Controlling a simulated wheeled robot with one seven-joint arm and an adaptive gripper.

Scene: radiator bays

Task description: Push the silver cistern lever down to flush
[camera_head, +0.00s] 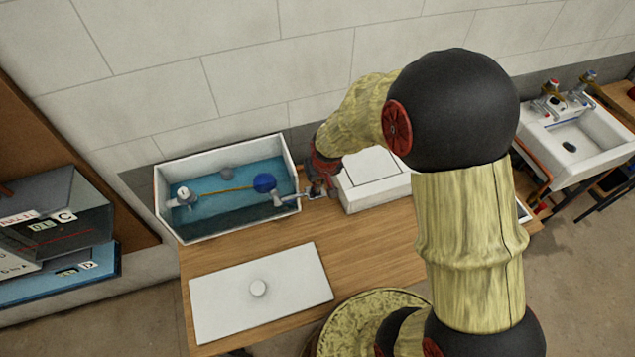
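The open white cistern (168,212) stands on the wooden bench against the wall, with blue-green water inside. A blue float ball (264,183) on a brass rod shows in it. The silver lever (308,195) sticks out at the cistern's right end, beside my gripper. My gripper (318,189) is low at that right end, at or very near the lever. I cannot tell whether it touches the lever. The fingers are small and partly hidden by the wrist, so their opening is unclear.
A white box (375,178) stands just right of my gripper. A white sink with taps (575,140) is at the far right. Dark boxes (65,220) stand at left.

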